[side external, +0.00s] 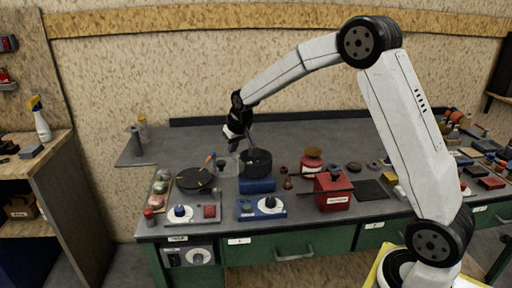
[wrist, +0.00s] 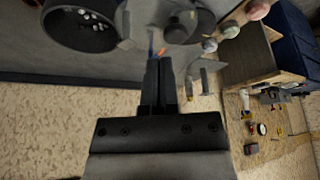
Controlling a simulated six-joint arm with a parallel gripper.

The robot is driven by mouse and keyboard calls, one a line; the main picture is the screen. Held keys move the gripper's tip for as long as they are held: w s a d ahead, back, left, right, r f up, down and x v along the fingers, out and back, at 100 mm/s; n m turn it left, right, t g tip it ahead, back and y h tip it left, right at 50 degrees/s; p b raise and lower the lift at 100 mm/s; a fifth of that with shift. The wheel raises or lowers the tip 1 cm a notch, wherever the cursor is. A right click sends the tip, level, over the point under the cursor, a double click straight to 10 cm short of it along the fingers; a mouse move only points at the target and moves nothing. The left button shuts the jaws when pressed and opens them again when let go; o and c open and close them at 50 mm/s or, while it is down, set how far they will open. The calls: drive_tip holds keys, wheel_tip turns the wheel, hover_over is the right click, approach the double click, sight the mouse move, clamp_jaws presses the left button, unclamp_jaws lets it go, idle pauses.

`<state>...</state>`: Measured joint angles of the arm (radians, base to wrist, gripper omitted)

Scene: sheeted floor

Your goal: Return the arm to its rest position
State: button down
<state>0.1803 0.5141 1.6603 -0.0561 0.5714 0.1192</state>
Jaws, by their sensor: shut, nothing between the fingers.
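My gripper (wrist: 159,62) points down in the wrist view with its two dark fingers together and nothing visible between them. In the side external view my gripper (side external: 233,148) is small and dark, above the bench and just left of a black pot (side external: 256,162). The arm is stretched out to the left from its base at the lower right. The pot also shows at the top left of the wrist view (wrist: 83,48), with several small pale pieces inside. I cannot tell the exact gap between the fingers and the pot.
The pot stands on a blue block (side external: 257,185) on the grey workbench (side external: 190,143). A dark round plate (side external: 195,178), a red box (side external: 333,190) and control boxes (side external: 262,207) stand nearby. The back left of the bench is mostly clear.

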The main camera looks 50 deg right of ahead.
drive_tip(key=s+a+f+n, duration=0.1)
drive_tip(key=s+a, duration=0.2)
drive_tip(key=s, duration=0.5)
drive_tip(key=s+a+f+n+g, duration=0.1)
drive_tip(key=s+a, duration=0.3)
drive_tip(key=s, duration=0.5)
drive_tip(key=s+a+f+n+y, duration=0.1)
drive_tip(key=s+a+f, duration=0.2)
drive_tip(key=s, duration=0.5)
drive_tip(key=shift+s+a+f+g, duration=0.2)
drive_tip(key=shift+s+g, duration=0.15)
drive_tip(key=shift+g, duration=0.05)
